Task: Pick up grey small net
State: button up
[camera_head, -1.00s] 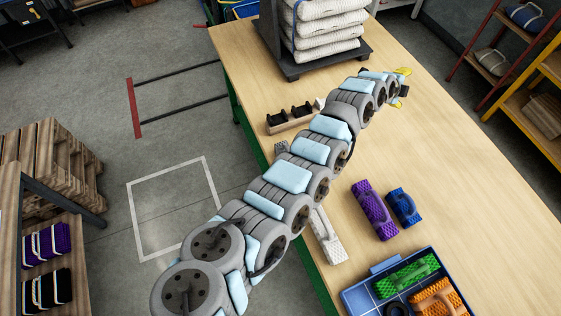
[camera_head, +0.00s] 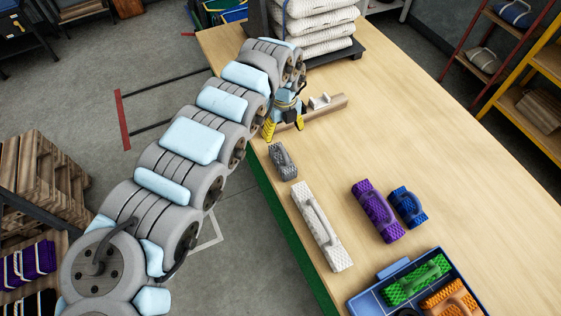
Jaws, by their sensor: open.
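The small grey net (camera_head: 283,161) lies on the wooden table near its left edge, with a dark grey handle strap on top. My gripper (camera_head: 278,127) shows yellow fingertips pointing down. It is open, above the table and just beyond the grey net, apart from it in the picture. Nothing shows between the fingers. The grey net is fully in view; part of the gripper is hidden by my arm.
A larger white net (camera_head: 321,228) lies just nearer than the grey one. Purple (camera_head: 377,211) and blue (camera_head: 408,206) nets lie to the right. A blue tray (camera_head: 365,303) holds green and orange nets. A wooden holder (camera_head: 325,110) stands beside my gripper; stacked white sacks (camera_head: 318,30) stand behind.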

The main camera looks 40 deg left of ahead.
aim_at(283, 150)
notch_tip(283, 150, down, 10)
jog(key=shift+d+f+b, duration=0.1)
jog(key=shift+b, duration=0.45)
jog(key=shift+w+f, duration=0.1)
jog(key=shift+f, duration=0.5)
jog(key=shift+a+f+b, duration=0.2)
jog(key=shift+f+b, duration=0.3)
jog(key=shift+f, duration=1.9)
jog(key=shift+c, duration=0.3)
jog(key=c, duration=1.3)
